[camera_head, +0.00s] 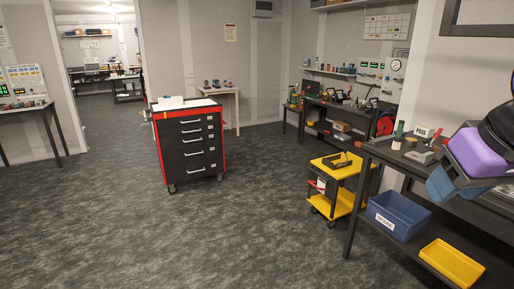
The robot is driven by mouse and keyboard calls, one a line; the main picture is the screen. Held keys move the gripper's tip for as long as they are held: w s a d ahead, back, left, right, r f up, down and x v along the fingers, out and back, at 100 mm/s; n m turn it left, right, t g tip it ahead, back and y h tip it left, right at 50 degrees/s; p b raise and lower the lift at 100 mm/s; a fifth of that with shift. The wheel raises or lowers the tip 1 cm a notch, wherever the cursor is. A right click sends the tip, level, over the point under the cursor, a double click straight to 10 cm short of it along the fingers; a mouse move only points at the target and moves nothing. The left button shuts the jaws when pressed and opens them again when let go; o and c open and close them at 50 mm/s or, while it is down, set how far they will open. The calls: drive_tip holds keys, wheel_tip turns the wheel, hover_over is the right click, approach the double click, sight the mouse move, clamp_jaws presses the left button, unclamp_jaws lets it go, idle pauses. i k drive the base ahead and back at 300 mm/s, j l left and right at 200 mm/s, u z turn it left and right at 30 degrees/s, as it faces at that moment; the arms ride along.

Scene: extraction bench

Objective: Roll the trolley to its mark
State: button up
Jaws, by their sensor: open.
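A yellow two-tier trolley (347,201) stands on the dark carpet right of centre, close to the left end of the workbench. Its casters rest on the floor, and a few small dark items lie on its top and lower shelf. I cannot make out a floor mark. My gripper (456,184), purple and blue-grey, is at the right edge over the workbench, partly cut off by the frame. It is open and well apart from the trolley; I see nothing held in it.
A red and black drawer cabinet (193,147) on casters stands left of centre. The dark workbench (385,154) fills the right, with a blue bin (397,215) and a yellow tray (452,262) on its lower level. Carpet in front and left is clear.

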sight(336, 188)
drive_tip(key=i, duration=1.9)
drive_tip(key=i+z, duration=0.15)
drive_tip(key=i, duration=0.35)
drive_tip(key=i+j+z, duration=0.1)
drive_tip(key=i, duration=0.45)
drive_tip(key=i+j+z, duration=0.15)
drive_tip(key=i, duration=0.35)
drive_tip(key=i+j+z, duration=0.1)
drive_tip(key=i+j, duration=0.15)
drive_tip(key=i, duration=0.25)
